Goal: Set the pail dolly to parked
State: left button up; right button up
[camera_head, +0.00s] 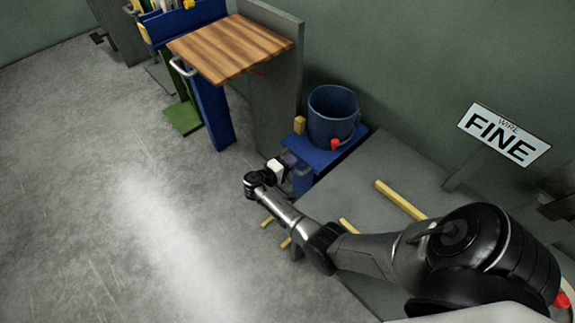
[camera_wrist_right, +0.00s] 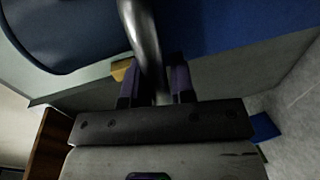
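The pail dolly (camera_head: 317,157) is a low blue platform against the wall, beside a grey block. A dark blue pail (camera_head: 333,118) stands upright on it, with a red piece on its near side. The dolly's grey metal handle (camera_wrist_right: 147,45) runs down between the fingers of my right gripper (camera_wrist_right: 157,84) in the right wrist view. The fingers lie close on both sides of the bar and look shut on it. In the head view my right gripper (camera_head: 287,162) is at the dolly's front left side, and its fingertips are hard to make out. My left gripper is not in view.
A grey panel (camera_head: 275,90) and a wood-topped blue stand (camera_head: 230,47) are left of the dolly. The floor (camera_head: 130,190) at left is clear.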

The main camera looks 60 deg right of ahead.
jog(key=o, duration=0.3)
jog(key=shift+d+r, duration=0.1)
jog(key=shift+d, duration=0.1)
jog(key=shift+o, duration=0.2)
jog(key=shift+a, duration=0.15)
jog(key=shift+w+a, duration=0.1)
jog(key=shift+a, duration=0.1)
jog(key=p+v, duration=0.3)
jog(key=v, duration=1)
jog(key=shift+a, duration=0.15)
